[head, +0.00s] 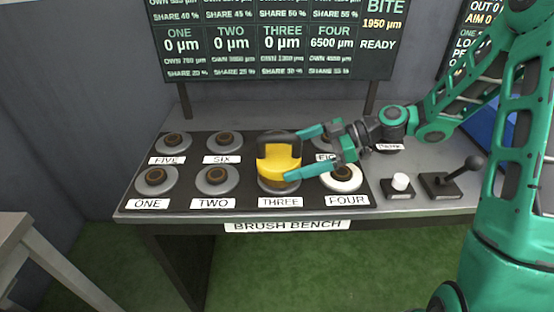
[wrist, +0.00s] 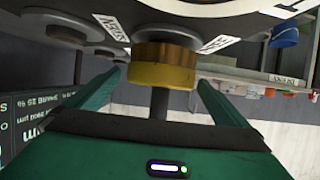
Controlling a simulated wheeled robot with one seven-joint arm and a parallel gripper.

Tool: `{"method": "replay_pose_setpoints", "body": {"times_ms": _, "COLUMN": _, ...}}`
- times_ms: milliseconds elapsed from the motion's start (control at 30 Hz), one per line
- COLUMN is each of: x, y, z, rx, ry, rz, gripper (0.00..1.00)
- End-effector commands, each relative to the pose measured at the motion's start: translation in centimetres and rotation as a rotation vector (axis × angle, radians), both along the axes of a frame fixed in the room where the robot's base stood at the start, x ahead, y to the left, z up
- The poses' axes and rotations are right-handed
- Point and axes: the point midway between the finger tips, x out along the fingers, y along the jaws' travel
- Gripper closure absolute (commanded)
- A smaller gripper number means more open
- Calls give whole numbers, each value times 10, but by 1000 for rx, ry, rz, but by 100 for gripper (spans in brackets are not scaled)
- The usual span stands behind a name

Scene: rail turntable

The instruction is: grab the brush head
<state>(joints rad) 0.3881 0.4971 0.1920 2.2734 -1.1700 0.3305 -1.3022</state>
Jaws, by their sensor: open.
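The brush head looks like a yellow block (head: 279,168) with a dark top, standing over the round pad marked THREE on the bench. In the wrist view a yellow-brown round body (wrist: 162,68) with a dark stem lies between my fingers. My gripper (head: 295,154) is open and reaches in from the right, one finger on the far side and one on the near side of the yellow block. In the wrist view my gripper (wrist: 158,85) shows gaps between both fingers and the body. The pad under it is mostly hidden.
The brush bench (head: 290,226) holds several round pads, including ONE (head: 156,180), TWO (head: 217,180) and a white-rimmed FOUR (head: 343,178). A white button (head: 400,182) and a black lever (head: 452,180) stand at the right. A dark readout board (head: 275,45) rises behind.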

Motion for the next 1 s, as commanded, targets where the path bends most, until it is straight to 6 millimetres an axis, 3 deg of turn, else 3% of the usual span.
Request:
{"method": "replay_pose_setpoints", "body": {"times_ms": 333, "x": 0, "y": 37, "z": -24, "rx": 0, "ry": 1, "rz": 3, "gripper": 0}}
{"method": "replay_pose_setpoints", "body": {"times_ms": 667, "x": 1, "y": 42, "z": -26, "rx": 0, "ry": 0, "rz": 0, "gripper": 0}}
{"method": "replay_pose_setpoints", "body": {"times_ms": 900, "x": 1, "y": 42, "z": -26, "rx": -1, "ry": 0, "rz": 0, "gripper": 57}}
{"method": "replay_pose_setpoints", "body": {"times_ms": 1000, "x": 1, "y": 42, "z": -25, "rx": 2, "ry": -2, "rz": 1, "gripper": 75}}
